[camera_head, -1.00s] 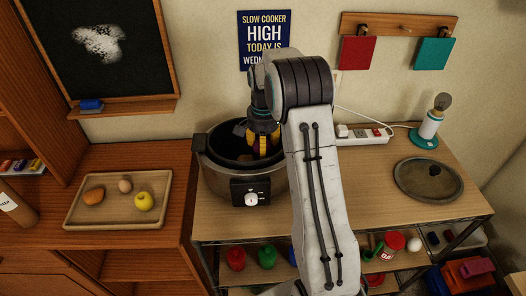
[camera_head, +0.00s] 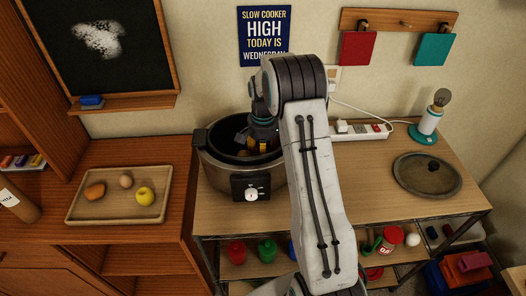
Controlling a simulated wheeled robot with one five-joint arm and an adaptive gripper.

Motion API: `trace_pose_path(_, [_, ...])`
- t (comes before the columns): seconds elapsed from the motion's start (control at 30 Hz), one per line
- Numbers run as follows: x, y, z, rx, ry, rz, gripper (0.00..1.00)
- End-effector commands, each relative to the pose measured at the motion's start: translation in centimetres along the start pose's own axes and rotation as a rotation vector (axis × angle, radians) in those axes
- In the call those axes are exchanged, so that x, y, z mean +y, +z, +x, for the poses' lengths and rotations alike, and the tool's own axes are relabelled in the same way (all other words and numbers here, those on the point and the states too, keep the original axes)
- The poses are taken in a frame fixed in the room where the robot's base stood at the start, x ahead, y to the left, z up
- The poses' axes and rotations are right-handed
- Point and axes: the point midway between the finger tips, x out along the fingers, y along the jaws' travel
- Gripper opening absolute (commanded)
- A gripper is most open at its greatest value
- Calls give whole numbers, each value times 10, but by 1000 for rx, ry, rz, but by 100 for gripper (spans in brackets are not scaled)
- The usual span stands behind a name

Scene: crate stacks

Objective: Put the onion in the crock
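The crock is the dark inner pot of the slow cooker (camera_head: 222,171), which stands uncovered on the left of the wooden worktop. My gripper (camera_head: 252,146), with yellow fingers, points down inside the crock's mouth. The fingers are small and partly hidden by my wrist and the dark interior, so I cannot tell whether they are open or hold anything. I cannot pick out an onion for sure. The wooden tray (camera_head: 75,211) at left holds an orange-brown oblong item (camera_head: 95,191), a small brown round item (camera_head: 126,181) and a yellow round fruit (camera_head: 145,195).
The lid (camera_head: 415,178) lies on the worktop at right, near a lamp (camera_head: 428,123) and a power strip (camera_head: 365,132). Red (camera_head: 236,252) and green (camera_head: 267,252) containers stand on the shelf below. The worktop's front middle is partly hidden by my arm.

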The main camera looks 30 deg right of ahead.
Motion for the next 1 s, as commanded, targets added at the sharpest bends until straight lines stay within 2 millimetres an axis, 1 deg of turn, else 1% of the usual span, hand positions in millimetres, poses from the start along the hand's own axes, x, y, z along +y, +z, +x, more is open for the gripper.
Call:
trace_pose_path(0.13, [0,0,5,0,0,0,19])
trace_pose_path(0.27, [0,0,5,-1,1,0,19])
trace_pose_path(0.3, [0,1,6,-2,2,0,58])
trace_pose_path(0.4, [1,1,6,-3,3,-1,66])
trace_pose_path(0.67, [0,1,5,-2,2,-1,66])
trace_pose_path(0.77, [0,1,2,-2,2,-1,66])
trace_pose_path(0.97, [-1,0,-14,2,-2,-1,66])
trace_pose_path(1.0, [-1,-1,-20,3,-3,0,66])
